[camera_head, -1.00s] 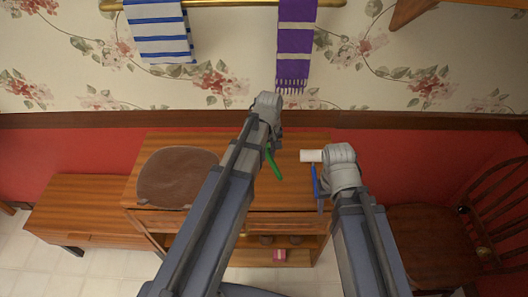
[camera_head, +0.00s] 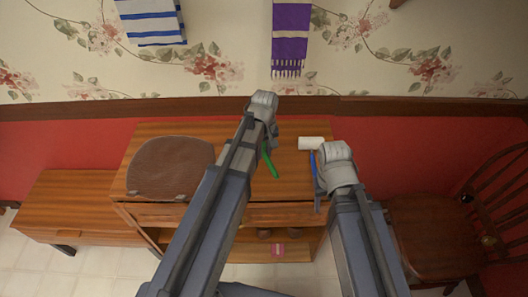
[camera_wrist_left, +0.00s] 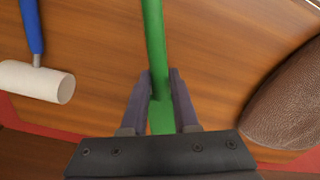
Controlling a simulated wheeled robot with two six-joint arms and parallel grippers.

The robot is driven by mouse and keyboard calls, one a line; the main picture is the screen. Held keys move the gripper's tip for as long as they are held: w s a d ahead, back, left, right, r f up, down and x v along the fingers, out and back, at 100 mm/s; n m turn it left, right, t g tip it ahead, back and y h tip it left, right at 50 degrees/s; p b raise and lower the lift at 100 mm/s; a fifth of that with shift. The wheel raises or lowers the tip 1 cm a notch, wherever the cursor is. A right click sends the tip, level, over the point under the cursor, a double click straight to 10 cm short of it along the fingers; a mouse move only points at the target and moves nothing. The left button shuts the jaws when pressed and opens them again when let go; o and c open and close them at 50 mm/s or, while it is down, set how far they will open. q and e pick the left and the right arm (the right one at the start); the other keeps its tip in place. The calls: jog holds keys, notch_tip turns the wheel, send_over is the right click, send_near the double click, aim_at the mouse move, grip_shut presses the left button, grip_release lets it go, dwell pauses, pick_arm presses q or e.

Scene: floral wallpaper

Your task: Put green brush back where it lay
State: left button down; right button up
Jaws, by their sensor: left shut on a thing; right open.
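The green brush (camera_head: 269,162) shows as a green handle over the right half of the cabinet top; its other end is hidden behind my left arm. My left gripper (camera_head: 268,138) is shut on it, and the left wrist view shows the green handle (camera_wrist_left: 154,45) between the two fingers (camera_wrist_left: 160,88). I cannot tell whether the brush touches the wood. My right gripper (camera_head: 320,180) is open at the right edge of the cabinet, near the blue handle of a white roller (camera_head: 311,143). The roller also shows in the left wrist view (camera_wrist_left: 35,82).
The wooden cabinet (camera_head: 230,135) has a brown leather cushion-like item (camera_head: 170,165) on its left. A low wooden bench (camera_head: 75,200) stands left and a wooden chair (camera_head: 430,225) right. Striped (camera_head: 152,20) and purple (camera_head: 290,35) towels hang above. Some bare wood shows beside the brush.

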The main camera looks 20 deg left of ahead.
pick_arm(q)
jog(key=shift+f+b, duration=0.6)
jog(key=shift+f, duration=0.2)
jog(key=c, duration=0.6)
grip_release()
jog(key=shift+r, duration=0.1)
notch_tip(320, 180, up, 8)
jog(key=p, duration=0.8)
jog(key=shift+s+d, duration=0.1)
